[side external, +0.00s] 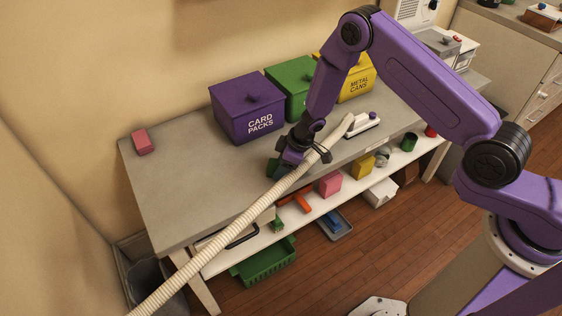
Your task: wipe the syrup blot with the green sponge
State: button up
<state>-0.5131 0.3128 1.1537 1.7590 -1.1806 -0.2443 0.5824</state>
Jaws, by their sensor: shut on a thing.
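My gripper (286,165) is low over the front part of the grey worktop, in front of the purple bin. It is shut on a dark green piece (271,168), which looks like the green sponge and shows only in part at the left of the fingers. A pale ribbed hose crosses close by and hides part of the fingers. I cannot tell whether the sponge touches the worktop. I see no syrup blot; the gripper, arm or hose may hide it.
Purple (248,108), green (287,86) and yellow (358,80) lidded bins stand along the back. A pink block (142,141) lies at the far left. The ribbed hose (235,228) runs diagonally across the front. The worktop's left part (185,185) is clear. A lower shelf holds several items.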

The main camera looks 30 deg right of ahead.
aim_at(257, 153)
jog(key=shift+a, duration=0.7)
jog(key=shift+w, duration=5.05)
notch_tip(257, 153, up, 8)
